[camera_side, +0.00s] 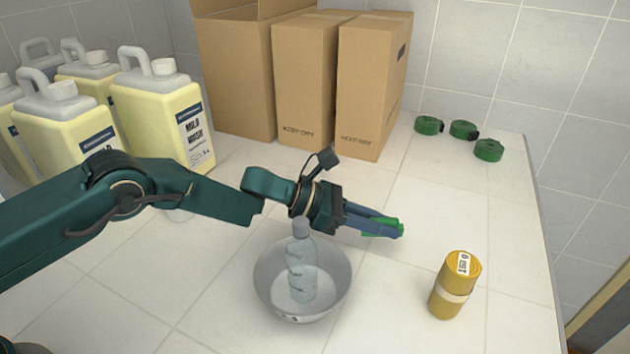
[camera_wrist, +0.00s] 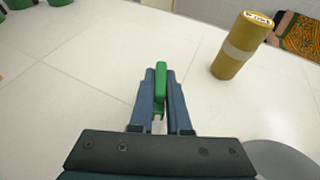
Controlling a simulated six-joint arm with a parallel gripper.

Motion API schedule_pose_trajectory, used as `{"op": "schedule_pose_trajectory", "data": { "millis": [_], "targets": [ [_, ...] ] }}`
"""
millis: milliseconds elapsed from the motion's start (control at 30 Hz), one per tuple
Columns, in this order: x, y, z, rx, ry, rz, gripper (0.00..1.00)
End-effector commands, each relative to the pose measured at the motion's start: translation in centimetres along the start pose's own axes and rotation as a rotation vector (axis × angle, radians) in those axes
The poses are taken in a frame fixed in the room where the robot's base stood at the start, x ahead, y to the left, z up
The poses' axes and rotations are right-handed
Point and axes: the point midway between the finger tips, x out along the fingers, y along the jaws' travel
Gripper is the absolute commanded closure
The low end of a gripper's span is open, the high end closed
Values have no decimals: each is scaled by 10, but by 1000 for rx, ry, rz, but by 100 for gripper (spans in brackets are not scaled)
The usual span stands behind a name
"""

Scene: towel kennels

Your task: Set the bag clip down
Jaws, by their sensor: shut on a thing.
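The bag clip (camera_wrist: 161,85) is green and narrow. My gripper (camera_wrist: 161,100) is shut on it, and its blue fingers press on both sides. In the side view the clip (camera_side: 384,232) shows as green along the fingers of my gripper (camera_side: 372,222), which point to the right. The clip appears to be held above the white tiled surface; its exact height is hard to tell. Much of the clip is hidden between the fingers.
A metal bowl (camera_side: 267,298) with a clear bottle (camera_side: 301,268) in it stands below my wrist. A yellow roll (camera_side: 452,288) stands to the right. Green rolls (camera_side: 488,150), cardboard boxes (camera_side: 300,90) and jugs (camera_side: 165,115) stand behind.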

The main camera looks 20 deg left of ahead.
Motion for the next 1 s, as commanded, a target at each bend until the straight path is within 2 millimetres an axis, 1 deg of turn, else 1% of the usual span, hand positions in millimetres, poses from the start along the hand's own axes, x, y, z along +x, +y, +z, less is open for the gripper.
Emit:
{"op": "schedule_pose_trajectory", "data": {
  "millis": [267, 767, 800, 867, 1000],
  "targets": [
    [0, 0, -1, 0, -1, 0, 100],
    [5, 0, -12, 0, 0, -1, 100],
    [5, 0, -12, 0, 0, -1, 78],
    [5, 0, -13, 0, 1, -1, 55],
    [5, 0, -13, 0, 1, -1, 55]
  ]
}}
